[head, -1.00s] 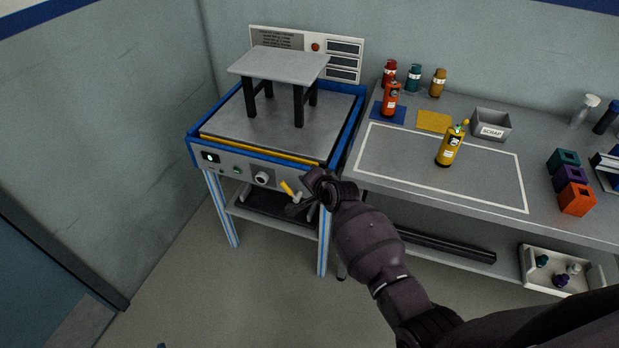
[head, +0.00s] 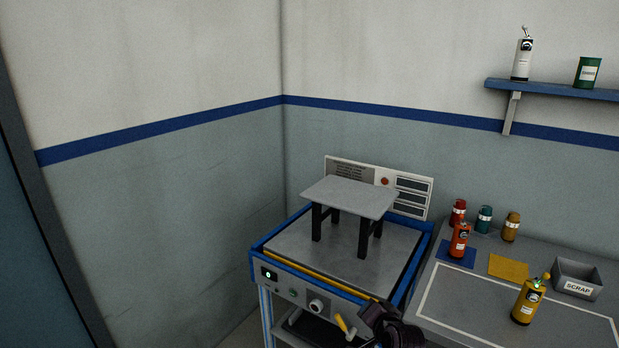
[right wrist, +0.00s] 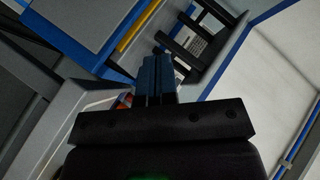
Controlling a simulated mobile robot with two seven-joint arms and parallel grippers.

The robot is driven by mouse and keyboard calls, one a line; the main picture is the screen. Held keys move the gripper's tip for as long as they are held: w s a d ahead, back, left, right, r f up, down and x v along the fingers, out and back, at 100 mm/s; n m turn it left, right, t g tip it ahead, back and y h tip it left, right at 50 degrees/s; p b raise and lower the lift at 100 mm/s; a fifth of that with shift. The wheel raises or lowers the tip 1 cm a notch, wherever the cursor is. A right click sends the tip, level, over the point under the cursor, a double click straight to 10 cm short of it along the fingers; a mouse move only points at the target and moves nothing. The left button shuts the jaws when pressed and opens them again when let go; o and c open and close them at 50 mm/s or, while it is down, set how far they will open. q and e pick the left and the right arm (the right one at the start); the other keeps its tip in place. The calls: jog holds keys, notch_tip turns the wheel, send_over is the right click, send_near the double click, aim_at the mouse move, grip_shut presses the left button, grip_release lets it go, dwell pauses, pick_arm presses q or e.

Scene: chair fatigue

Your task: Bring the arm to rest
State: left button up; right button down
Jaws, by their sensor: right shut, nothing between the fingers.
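My right arm shows at the bottom edge of the head view, with its dark gripper (head: 370,335) low at the front right corner of the test stand (head: 268,248). It is close to the yellow-tipped lever (head: 341,322) on the stand's front; I cannot tell whether they touch. In the right wrist view the dark gripper fingers (right wrist: 157,78) are together, with nothing seen between them. My left gripper is not in view. A grey stool-like piece with dark legs (head: 350,196) stands upright on the stand's plate.
Right of the stand is a grey bench with a yellow bottle (head: 527,302), an orange bottle (head: 460,240) on a blue mat, a yellow mat (head: 508,268) and a scrap bin (head: 577,279). A wall shelf (head: 555,90) holds a white bottle and a green can. Walls close off the left and back.

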jog(key=s+d+r+n+t+h, duration=0.1)
jog(key=s+d+r+n, duration=0.15)
jog(key=s+n, duration=0.2)
jog(key=s+d+r+n+t+h, duration=0.1)
jog(key=s+d+n, duration=0.25)
jog(key=s, duration=0.25)
jog(key=s+d+f+g, duration=0.1)
jog(key=s+d+f, duration=0.2)
jog(key=s, duration=0.9)
jog(key=s+d+f+g+h, duration=0.1)
jog(key=s+d+f+g, duration=0.1)
jog(key=s+f, duration=0.5)
jog(key=s, duration=0.5)
jog(key=shift+s+d, duration=0.25)
jog(key=shift+d, duration=0.15)
